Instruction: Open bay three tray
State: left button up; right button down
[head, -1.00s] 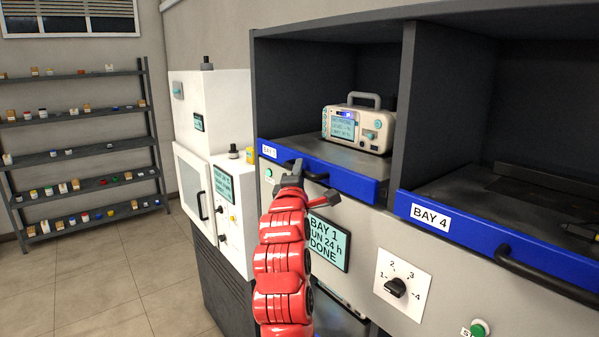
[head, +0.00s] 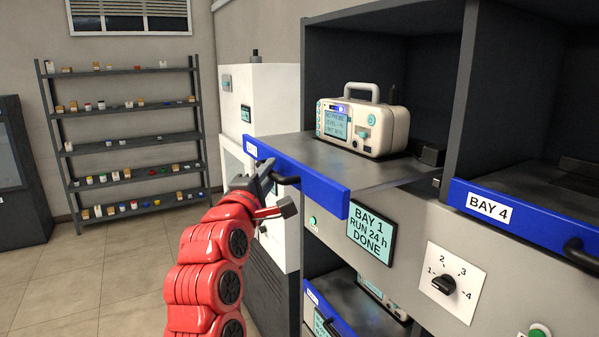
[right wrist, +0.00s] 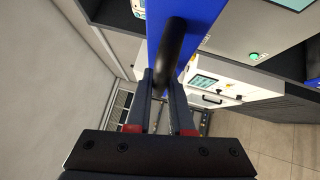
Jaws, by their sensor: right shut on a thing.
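The upper left bay's tray has a blue front (head: 310,180) and a dark flat bed (head: 325,160). Its small white label (head: 251,149) is too slanted to read. The tray sticks out of the cabinet, with a beige monitor (head: 362,128) with a carry handle standing upright on it. My red right arm reaches up to the tray front, and my right gripper (head: 266,180) is shut on its black handle. The handle (right wrist: 172,50) runs between the fingers (right wrist: 160,88) in the right wrist view. My left gripper is out of view.
At right is the BAY 4 tray (head: 515,215), pushed in. Below is another blue-fronted tray (head: 328,315) with a monitor. A screen (head: 371,236) reads BAY 1 RUN 24 h DONE, beside a dial (head: 444,285). White equipment stands behind left; the floor (head: 110,285) at left is clear.

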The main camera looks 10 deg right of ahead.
jog(key=shift+s+a+f, duration=0.1)
jog(key=shift+s+a, duration=0.2)
jog(key=shift+a, duration=0.5)
jog(key=shift+s+a, duration=0.25)
jog(key=shift+a, duration=0.5)
jog(key=shift+s+a+f, duration=0.1)
jog(key=shift+s+a, duration=0.2)
jog(key=shift+a, duration=0.5)
jog(key=c, duration=1.1)
grip_release()
jog(key=shift+r, duration=0.1)
jog(key=b+v, duration=0.4)
jog(key=v, duration=1.3)
jog(key=shift+s+a+b, duration=0.1)
jog(key=shift+a+b, duration=0.05)
jog(key=shift+b, duration=0.25)
jog(key=shift+r, duration=0.1)
